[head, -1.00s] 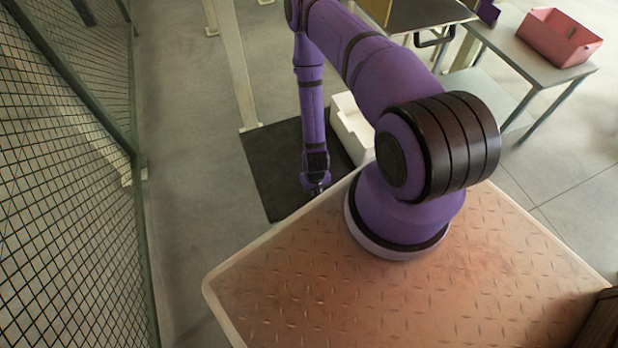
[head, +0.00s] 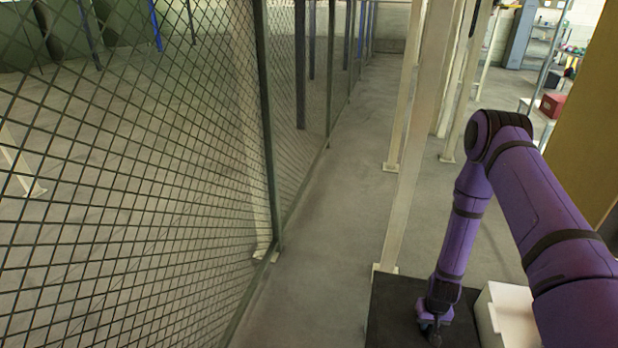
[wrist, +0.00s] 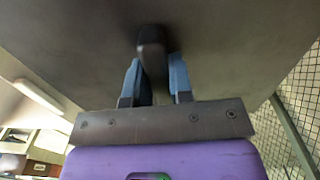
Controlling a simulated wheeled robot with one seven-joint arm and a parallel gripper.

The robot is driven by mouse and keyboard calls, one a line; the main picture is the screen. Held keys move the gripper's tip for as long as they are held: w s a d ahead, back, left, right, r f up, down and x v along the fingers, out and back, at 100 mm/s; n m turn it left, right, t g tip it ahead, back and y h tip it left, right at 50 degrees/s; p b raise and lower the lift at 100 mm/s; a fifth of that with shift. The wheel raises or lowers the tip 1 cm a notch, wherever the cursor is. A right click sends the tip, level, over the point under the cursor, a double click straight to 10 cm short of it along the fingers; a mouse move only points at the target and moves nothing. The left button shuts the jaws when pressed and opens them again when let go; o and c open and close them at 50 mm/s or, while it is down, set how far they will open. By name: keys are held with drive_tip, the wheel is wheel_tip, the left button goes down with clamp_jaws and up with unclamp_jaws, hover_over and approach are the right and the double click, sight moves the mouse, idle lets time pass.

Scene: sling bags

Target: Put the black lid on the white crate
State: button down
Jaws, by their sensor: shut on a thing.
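The black lid (head: 392,312) is a large dark flat panel at the bottom of the head view, partly cut off by the lower edge. Its dark underside or face fills much of the wrist view (wrist: 235,55). My gripper (head: 432,328) is at the lid in the head view. In the wrist view my gripper (wrist: 155,80) has its two blue-grey fingers shut on the lid's dark knob. The white crate (head: 508,318) stands just right of the lid, partly hidden by my arm and cut off below. I cannot tell the gap between lid and crate.
A wire mesh fence (head: 150,180) runs along the left. A pale upright post (head: 412,170) stands behind the lid, close to its far edge. Bare grey floor (head: 325,240) lies between fence and post. A tan panel (head: 590,130) is at the right.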

drive_tip(key=w+a+r, duration=0.2)
drive_tip(key=w+r, duration=0.2)
drive_tip(key=r, duration=0.4)
drive_tip(key=w+a+r+n, duration=0.1)
drive_tip(key=w+a+r, duration=0.1)
drive_tip(key=r, duration=0.7)
drive_tip(key=w+a+r, duration=0.2)
drive_tip(key=w+r, duration=0.3)
drive_tip(key=r, duration=0.4)
drive_tip(key=shift+w+a+n, duration=0.3)
drive_tip(key=shift+w+n, duration=0.05)
drive_tip(key=shift+n, duration=0.05)
